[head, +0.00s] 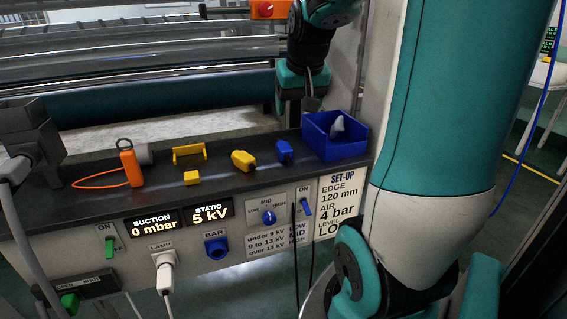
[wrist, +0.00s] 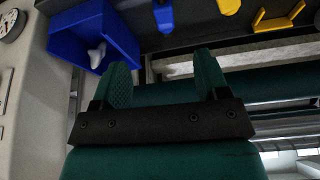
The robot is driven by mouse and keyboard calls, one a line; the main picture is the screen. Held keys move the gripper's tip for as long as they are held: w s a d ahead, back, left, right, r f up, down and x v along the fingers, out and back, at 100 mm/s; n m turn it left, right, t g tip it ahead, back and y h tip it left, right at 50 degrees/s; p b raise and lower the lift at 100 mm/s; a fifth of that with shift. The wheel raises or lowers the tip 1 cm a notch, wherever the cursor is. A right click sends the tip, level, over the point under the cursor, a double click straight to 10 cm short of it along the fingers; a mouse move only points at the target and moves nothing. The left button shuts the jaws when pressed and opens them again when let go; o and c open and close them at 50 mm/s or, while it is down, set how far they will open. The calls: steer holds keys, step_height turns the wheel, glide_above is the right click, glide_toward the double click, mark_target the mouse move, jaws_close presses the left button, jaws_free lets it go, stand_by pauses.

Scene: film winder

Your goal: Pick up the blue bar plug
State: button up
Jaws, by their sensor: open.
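The blue bar plug (head: 284,151) lies on the dark shelf, just left of the blue bin. It also shows at the top of the wrist view (wrist: 163,15), partly cut by the frame edge. My gripper (wrist: 163,75) is open and empty, its two teal fingers wide apart. The plug appears beyond the fingertips, roughly in line with the gap between them and not touched. In the head view my wrist hangs behind the shelf, and the fingers are not clearly seen there.
The blue bin (head: 336,149) holds a pale object, close to the plug's right. A yellow plug (head: 243,160), a yellow bracket (head: 189,153) and an orange tag (head: 131,164) with a loop are left of it. A blue BAR socket (head: 216,246) is on the front panel. Metal rollers lie behind.

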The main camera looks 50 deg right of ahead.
steer(key=b, duration=0.1)
glide_above(287, 150)
steer(key=s+a, duration=0.2)
steer(key=s, duration=0.1)
step_height(287, 150, down, 10)
steer(key=shift+w+d+r, duration=0.1)
steer(key=shift+w+r, duration=0.05)
steer(key=shift+w+b+x, duration=0.15)
steer(key=shift+x, duration=1.45)
steer(key=shift+w+b+x, duration=0.15)
steer(key=shift+w+x, duration=0.05)
steer(key=shift+x, duration=1.4)
steer(key=shift+d+r, duration=0.1)
steer(key=shift+r, duration=0.05)
steer(key=c, duration=1.1)
steer(key=shift+r, duration=0.2)
step_height(287, 150, up, 20)
steer(key=p, duration=0.2)
steer(key=shift+f+p, duration=0.15)
steer(key=shift+p, duration=0.15)
